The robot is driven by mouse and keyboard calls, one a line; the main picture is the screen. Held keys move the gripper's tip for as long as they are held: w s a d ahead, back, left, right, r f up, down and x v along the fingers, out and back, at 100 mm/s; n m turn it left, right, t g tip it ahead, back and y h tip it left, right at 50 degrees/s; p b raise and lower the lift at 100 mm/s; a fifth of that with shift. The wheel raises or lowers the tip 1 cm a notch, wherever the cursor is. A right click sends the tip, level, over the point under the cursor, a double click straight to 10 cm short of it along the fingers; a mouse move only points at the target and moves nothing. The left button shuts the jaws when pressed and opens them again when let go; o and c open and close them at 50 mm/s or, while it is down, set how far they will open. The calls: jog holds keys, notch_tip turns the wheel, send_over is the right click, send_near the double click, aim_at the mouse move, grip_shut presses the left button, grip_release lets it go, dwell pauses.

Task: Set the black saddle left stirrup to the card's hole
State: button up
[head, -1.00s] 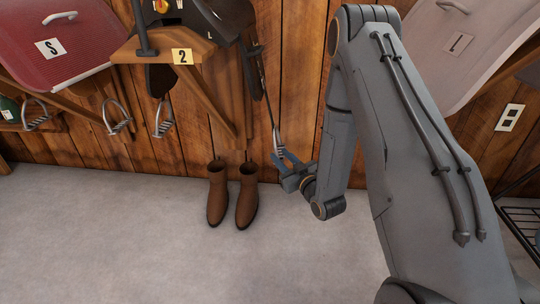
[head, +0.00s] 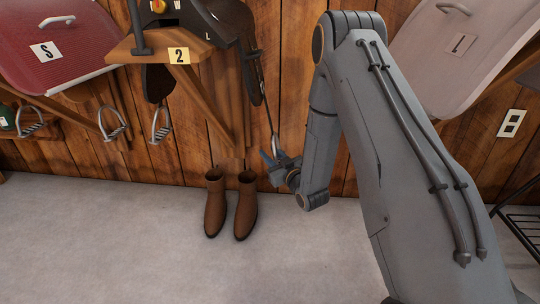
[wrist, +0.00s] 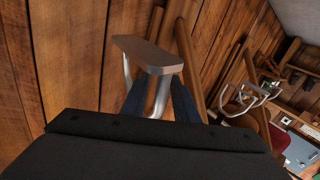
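The black saddle (head: 225,18) sits on a wooden rack at the upper left, in part out of frame. Its left stirrup (head: 275,143) hangs on a thin strap on the side marked L. My gripper (head: 274,157) is at the low end of this stirrup, right of the boots. In the wrist view the stirrup (wrist: 148,54) is tilted, its flat tread just beyond my blue fingers (wrist: 160,92). One metal side of it runs between the fingers. Whether they grip it or only surround it is unclear. The card marked 2 (head: 179,55) is on the rack front. The strap's holes are too small to see.
Brown boots (head: 230,205) stand on the floor close left of my gripper. The wooden wall (head: 290,80) is close behind. A red saddle (head: 50,45) is at left and a pale one (head: 465,50) at right. The floor in front is clear.

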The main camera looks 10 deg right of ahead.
grip_shut()
dwell(1.3)
